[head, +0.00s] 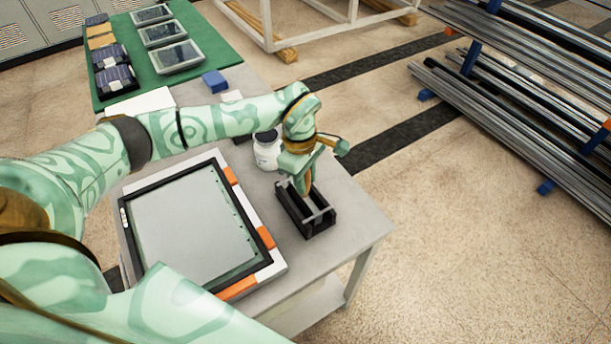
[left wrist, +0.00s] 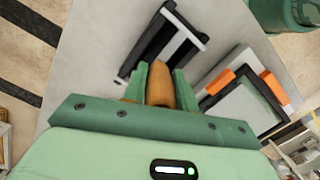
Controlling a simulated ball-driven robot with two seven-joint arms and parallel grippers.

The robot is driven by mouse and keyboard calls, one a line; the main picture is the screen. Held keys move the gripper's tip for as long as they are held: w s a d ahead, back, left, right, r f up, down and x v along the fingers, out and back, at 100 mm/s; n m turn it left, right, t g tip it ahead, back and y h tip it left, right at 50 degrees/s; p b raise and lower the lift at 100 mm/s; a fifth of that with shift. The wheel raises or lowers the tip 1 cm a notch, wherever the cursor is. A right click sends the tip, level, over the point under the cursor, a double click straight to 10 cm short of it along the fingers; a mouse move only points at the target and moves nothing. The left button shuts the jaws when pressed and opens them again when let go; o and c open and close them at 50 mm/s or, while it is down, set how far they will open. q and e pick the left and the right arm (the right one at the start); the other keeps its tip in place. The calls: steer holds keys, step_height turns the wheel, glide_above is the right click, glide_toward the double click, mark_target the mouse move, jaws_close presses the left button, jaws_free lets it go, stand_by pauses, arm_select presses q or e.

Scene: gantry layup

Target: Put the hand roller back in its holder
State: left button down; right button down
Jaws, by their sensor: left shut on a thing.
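My left gripper (head: 301,177) is shut on the brown handle of the hand roller (head: 307,188). In the left wrist view the handle (left wrist: 160,82) sits between the two green fingers. The black holder (head: 291,215) stands on the grey table near its right end, directly below the gripper. It also shows in the left wrist view (left wrist: 184,23), just beyond the fingertips. The roller's lower end is mostly hidden by the handle and holder; I cannot tell whether it rests in the holder. My right gripper is not in view.
A black-framed panel (head: 190,225) with orange and white edging lies left of the holder. A white jar (head: 267,150) stands close behind the holder. The table (head: 352,222) is clear to the right of the holder, up to its edge. Metal profiles (head: 520,110) lie on a rack beyond.

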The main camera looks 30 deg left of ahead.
arm_select(q)
steer(key=shift+f, duration=0.25)
steer(key=c, duration=1)
jaws_free()
steer(key=shift+r, duration=0.1)
steer(key=r, duration=0.5)
steer(key=a+r+p, duration=0.1)
steer(key=r, duration=0.4)
steer(key=r+p, duration=0.1)
steer(key=r, duration=0.5)
steer(key=shift+w+a, duration=0.2)
steer(key=shift+a, duration=0.2)
